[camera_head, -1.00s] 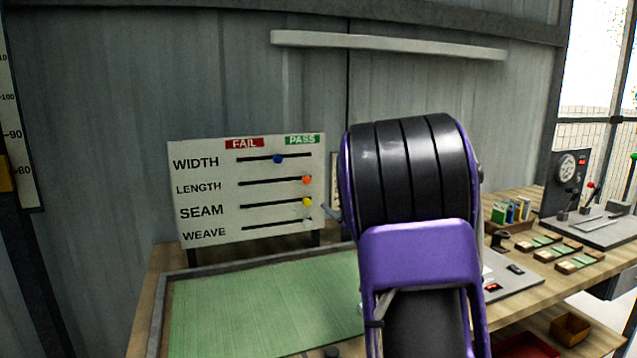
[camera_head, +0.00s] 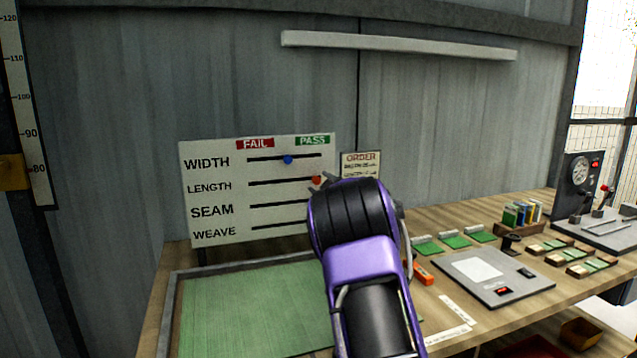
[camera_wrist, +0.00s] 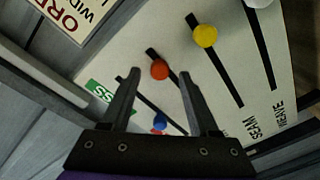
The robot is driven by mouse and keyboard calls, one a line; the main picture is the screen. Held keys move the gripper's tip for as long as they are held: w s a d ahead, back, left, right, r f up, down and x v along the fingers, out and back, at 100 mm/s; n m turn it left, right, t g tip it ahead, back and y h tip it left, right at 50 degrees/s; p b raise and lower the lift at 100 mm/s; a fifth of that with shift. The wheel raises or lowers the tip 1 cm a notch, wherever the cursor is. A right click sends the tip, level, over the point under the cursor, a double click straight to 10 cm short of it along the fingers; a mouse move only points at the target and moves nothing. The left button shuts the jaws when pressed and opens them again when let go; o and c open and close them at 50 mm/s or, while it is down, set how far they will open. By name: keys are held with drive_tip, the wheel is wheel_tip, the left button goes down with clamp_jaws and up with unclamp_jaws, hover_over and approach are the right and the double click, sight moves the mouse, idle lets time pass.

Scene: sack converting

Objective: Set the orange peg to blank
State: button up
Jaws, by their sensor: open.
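The white board (camera_head: 215,172) stands upright at the back of the bench, with FAIL and PASS labels and slotted rows. The orange peg (camera_head: 316,180) is at the PASS end of the LENGTH slot. The blue peg (camera_head: 288,160) is mid-slot in WIDTH. In the wrist view my gripper (camera_wrist: 159,74) is open and empty, and the orange peg (camera_wrist: 160,69) appears between its fingertips; I cannot tell the remaining depth. The blue peg (camera_wrist: 160,122) shows lower between the fingers. My arm hides the right ends of SEAM and WEAVE in the head view.
The yellow peg (camera_wrist: 205,36) and white peg (camera_wrist: 258,2) lie to the right of the orange one in the wrist view. An ORDER card (camera_head: 360,163) stands right of the board. A green mat (camera_head: 235,310) lies before the board. A grey scale-like device (camera_head: 495,277) sits right.

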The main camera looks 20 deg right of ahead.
drive_tip(key=shift+w, duration=0.95)
drive_tip(key=shift+c, duration=0.3)
clamp_jaws()
idle(0.6)
